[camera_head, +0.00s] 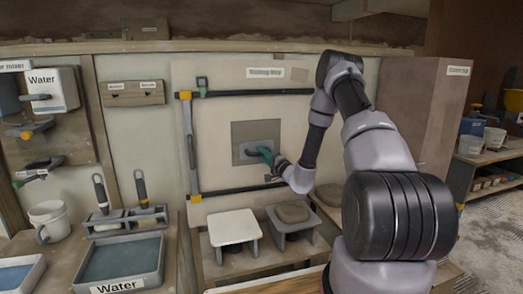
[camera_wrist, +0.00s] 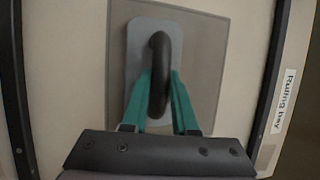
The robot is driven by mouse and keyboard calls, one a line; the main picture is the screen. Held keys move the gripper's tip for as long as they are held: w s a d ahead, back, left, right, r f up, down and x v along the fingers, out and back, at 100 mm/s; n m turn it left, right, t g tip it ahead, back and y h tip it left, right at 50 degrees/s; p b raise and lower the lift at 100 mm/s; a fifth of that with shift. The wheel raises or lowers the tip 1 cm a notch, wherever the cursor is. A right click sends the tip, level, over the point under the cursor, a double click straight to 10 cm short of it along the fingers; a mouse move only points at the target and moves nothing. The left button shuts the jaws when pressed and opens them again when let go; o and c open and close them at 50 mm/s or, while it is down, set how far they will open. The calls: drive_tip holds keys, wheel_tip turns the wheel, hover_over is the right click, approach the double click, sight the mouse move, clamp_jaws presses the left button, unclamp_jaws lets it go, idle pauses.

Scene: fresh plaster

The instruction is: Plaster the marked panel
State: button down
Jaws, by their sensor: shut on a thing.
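The marked panel is a grey-brown square (camera_head: 243,130) on the pale wall board, between two dark horizontal rails. It also fills the middle of the wrist view (camera_wrist: 205,60). A trowel with a grey plate (camera_wrist: 135,50) and a dark arched handle (camera_wrist: 158,85) lies flat over the panel's lower middle. Whether the plate touches the panel, and whether it carries plaster, I cannot tell. My gripper (camera_head: 266,152) is shut on the trowel handle, its green fingers on either side of it. The plate's working face is hidden.
A white board on a stand (camera_head: 234,226) and a stand with a brown lump (camera_head: 293,211) are below the panel. A water tray (camera_head: 122,262), tools in a rack (camera_head: 101,192) and a mug (camera_head: 49,220) stand at left. A brown partition (camera_head: 427,110) is at right.

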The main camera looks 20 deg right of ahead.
drive_tip(key=shift+f, duration=2.9)
drive_tip(key=shift+r, duration=4.45)
drive_tip(key=shift+w+r, duration=0.15)
drive_tip(key=shift+r, duration=1.2)
drive_tip(key=shift+w+r, duration=0.1)
drive_tip(key=shift+r, duration=1.2)
drive_tip(key=shift+s+r, duration=0.1)
drive_tip(key=shift+r, duration=1.8)
drive_tip(key=shift+f, duration=6.9)
drive_tip(key=shift+f, duration=2.1)
